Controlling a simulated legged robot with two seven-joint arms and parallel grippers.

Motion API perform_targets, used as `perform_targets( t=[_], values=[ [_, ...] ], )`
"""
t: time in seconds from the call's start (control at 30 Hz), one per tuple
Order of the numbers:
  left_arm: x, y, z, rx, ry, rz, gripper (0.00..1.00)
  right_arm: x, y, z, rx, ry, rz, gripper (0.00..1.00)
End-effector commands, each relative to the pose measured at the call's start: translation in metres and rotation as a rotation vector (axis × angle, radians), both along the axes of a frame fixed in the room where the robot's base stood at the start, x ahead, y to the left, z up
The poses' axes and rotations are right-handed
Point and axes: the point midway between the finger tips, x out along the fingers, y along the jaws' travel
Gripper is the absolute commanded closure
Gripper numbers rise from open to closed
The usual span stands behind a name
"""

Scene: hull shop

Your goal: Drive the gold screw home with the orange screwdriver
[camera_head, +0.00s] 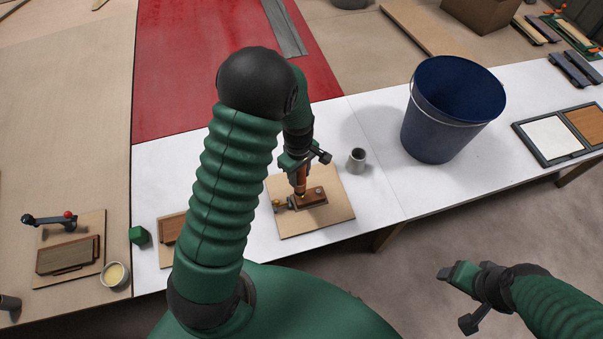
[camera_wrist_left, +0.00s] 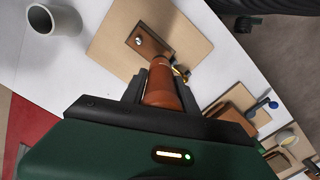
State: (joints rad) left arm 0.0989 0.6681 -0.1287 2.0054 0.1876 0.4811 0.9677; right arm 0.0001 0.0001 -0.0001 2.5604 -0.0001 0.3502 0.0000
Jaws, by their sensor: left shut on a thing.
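My left gripper (camera_head: 299,170) is shut on the orange screwdriver (camera_head: 301,184), which points down at a small brown wooden block (camera_head: 312,200). In the left wrist view the orange handle (camera_wrist_left: 162,88) sits between the two dark fingers. A small gold piece (camera_wrist_left: 180,71), perhaps the gold screw, shows beside the handle; the head view also shows a gold spot (camera_head: 277,203) at the block's left end. The screwdriver's tip and its contact with any screw are hidden. A silver screw (camera_wrist_left: 138,40) sits at the block's other end. My right gripper (camera_head: 457,297) is open and empty, off the table.
The block rests on a light wooden board (camera_head: 335,217) on the white table. A grey cup (camera_head: 357,160) stands close behind it to the right, and a large blue bucket (camera_head: 430,130) farther right.

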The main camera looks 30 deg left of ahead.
Motion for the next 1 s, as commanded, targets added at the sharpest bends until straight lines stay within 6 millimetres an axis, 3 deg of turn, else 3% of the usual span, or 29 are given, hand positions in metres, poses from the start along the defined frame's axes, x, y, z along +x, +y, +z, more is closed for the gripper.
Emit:
perform_targets(
  t=[1.0],
  values=[
    [0.0000,0.0016,-0.0025,0.001,-0.001,-0.001,1.00,0.0003,0.0001,0.0007,0.000,-0.001,0.000,0.33]
  ],
)
